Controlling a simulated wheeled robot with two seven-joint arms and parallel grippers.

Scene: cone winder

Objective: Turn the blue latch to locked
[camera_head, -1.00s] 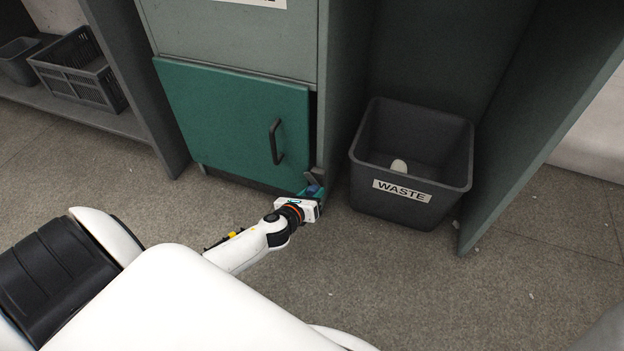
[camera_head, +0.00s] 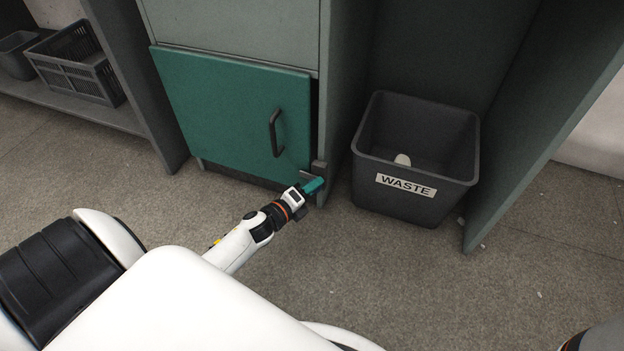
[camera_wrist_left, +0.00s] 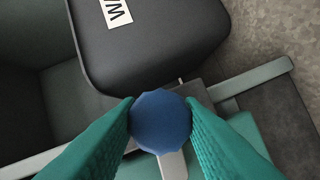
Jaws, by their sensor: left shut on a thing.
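The blue latch knob (camera_wrist_left: 160,122) shows in the left wrist view, between the two teal fingers of my left gripper (camera_wrist_left: 160,125). The fingers press on both sides of it. A pale bar (camera_wrist_left: 173,164) runs from under the knob toward the bottom of that view. In the head view my left gripper (camera_head: 315,186) is at the lower right corner of the green door (camera_head: 225,110), and its fingers hide the knob there. A grey bracket (camera_head: 319,168) shows just above the fingers. My right gripper is not in view.
A dark grey waste bin (camera_head: 410,205) stands right of the latch, close to the gripper, and also fills the top of the left wrist view (camera_wrist_left: 150,55). A black handle (camera_head: 273,133) is on the door. Crates (camera_head: 75,75) sit on a shelf at left.

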